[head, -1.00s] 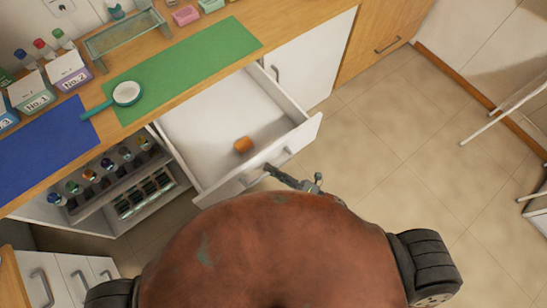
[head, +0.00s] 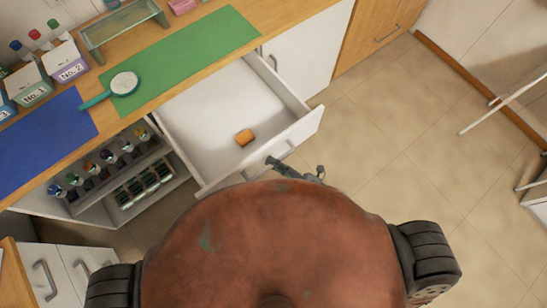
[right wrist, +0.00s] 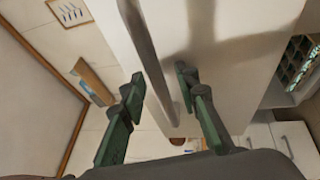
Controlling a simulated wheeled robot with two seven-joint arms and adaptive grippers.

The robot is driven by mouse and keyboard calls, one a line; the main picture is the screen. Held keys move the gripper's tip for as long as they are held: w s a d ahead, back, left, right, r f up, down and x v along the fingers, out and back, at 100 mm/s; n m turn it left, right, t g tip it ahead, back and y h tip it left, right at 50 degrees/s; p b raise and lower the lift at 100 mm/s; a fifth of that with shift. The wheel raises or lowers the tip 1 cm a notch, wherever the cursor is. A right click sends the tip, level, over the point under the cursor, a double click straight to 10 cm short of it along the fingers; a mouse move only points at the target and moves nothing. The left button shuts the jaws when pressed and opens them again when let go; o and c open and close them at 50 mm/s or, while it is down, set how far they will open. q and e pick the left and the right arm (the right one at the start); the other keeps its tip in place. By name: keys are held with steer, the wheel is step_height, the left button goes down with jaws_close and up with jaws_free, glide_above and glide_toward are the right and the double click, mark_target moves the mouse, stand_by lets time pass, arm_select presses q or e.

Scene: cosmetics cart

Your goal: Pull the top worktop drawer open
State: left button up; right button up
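The white worktop drawer (head: 225,105) stands well out from the counter in the head view, with a small orange object (head: 245,137) lying inside. Its front carries a bar handle, which shows as a long grey bar (right wrist: 153,55) in the right wrist view. My right gripper (head: 296,165) is at the drawer front by the handle. In the right wrist view its two dark green fingers (right wrist: 160,80) are spread apart, with the bar passing between them. I cannot tell whether either finger touches the bar. My left gripper is not in view.
The wooden worktop holds a green mat (head: 190,60), a blue mat (head: 45,145), a round teal-handled mirror (head: 124,83) and several labelled boxes. An open shelf with bottles (head: 110,165) is left of the drawer.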

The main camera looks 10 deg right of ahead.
steer(key=v, duration=1.2)
stand_by(0.4)
steer(key=w+d+f+m+t+h, duration=0.1)
steer(key=w+d+f+m+h, duration=0.1)
steer(key=d+f+m+h, duration=0.45)
steer(key=w+d+f+m+h, duration=0.1)
steer(key=w+d+f+m, duration=0.15)
steer(key=f, duration=0.65)
steer(key=s+d+f+m+g+h, duration=0.1)
steer(key=s+d+f+m+h, duration=0.2)
steer(key=f, duration=0.5)
steer(key=s+d+f+m+g+h, duration=0.15)
steer(key=d+f+m, duration=0.25)
steer(key=f, duration=0.4)
steer(key=s+d+f+m+g+h, duration=0.3)
steer(key=s+f+m, duration=0.1)
steer(key=s+f, duration=0.4)
steer(key=s+f+m+g, duration=0.3)
steer(key=s+f, duration=0.3)
steer(key=s, duration=0.4)
steer(key=s+f+m+g+h, duration=0.1)
steer(key=s+f+m+g, duration=0.3)
steer(key=s, duration=0.7)
step_height(320, 180, down, 2)
steer(key=shift+s+d+f+m, duration=0.15)
steer(key=shift+d+f+m, duration=0.1)
steer(key=shift+m, duration=0.15)
